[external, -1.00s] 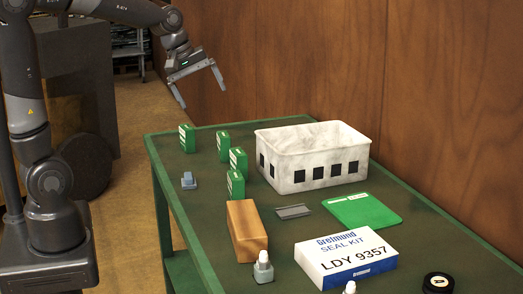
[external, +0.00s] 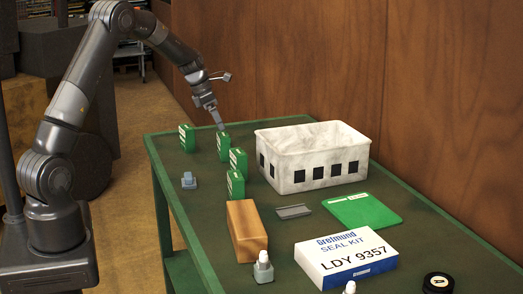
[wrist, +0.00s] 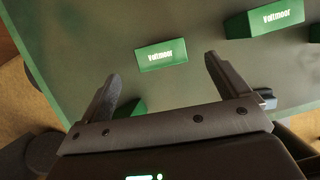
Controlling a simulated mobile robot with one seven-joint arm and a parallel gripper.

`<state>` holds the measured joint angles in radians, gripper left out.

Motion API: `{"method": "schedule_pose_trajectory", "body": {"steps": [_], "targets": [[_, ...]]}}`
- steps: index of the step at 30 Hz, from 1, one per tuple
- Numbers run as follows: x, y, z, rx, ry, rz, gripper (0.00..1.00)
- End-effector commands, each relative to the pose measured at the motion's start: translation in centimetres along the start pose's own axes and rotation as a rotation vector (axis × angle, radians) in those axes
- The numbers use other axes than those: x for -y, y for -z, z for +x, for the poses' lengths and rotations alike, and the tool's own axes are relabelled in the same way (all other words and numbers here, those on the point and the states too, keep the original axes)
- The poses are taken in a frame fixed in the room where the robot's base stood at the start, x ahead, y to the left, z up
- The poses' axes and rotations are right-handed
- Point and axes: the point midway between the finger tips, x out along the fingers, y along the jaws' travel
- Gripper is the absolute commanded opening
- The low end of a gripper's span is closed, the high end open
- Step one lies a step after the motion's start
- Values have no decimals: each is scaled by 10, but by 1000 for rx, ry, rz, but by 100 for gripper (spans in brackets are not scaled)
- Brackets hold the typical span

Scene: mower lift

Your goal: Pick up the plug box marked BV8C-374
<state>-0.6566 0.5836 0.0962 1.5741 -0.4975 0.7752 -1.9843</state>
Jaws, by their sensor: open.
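Several small green plug boxes stand on the green table in the external view: one at the far left (external: 187,139), one beside it (external: 223,147), and two nearer the white bin (external: 238,162) (external: 235,184). Their codes are too small to read, so I cannot tell which is BV8C-374. My gripper (external: 219,125) is just above the second box, pointing down. In the wrist view my gripper (wrist: 160,70) is open and empty. A green box labelled "Voltmoor" (wrist: 162,55) shows between and beyond its fingers. Another box is partly hidden by the left finger.
A white bin (external: 340,170) stands right of the boxes, close to the wooden wall. A grey-blue part (external: 189,181), a brown block (external: 247,231), a green flat case (external: 362,210) and a seal kit box (external: 346,259) lie nearer. The table's left strip is mostly clear.

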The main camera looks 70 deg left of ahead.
Motion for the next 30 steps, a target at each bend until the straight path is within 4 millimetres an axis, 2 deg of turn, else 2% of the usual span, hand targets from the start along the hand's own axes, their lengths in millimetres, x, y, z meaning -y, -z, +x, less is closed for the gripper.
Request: {"method": "schedule_pose_trajectory", "body": {"steps": [9,17,24,30], "targets": [[0,2,44,-3,2,-4,93],[0,6,65,-2,2,-2,93],[0,12,100,-2,3,-1,93],[0,11,107,-1,0,0,93]]}}
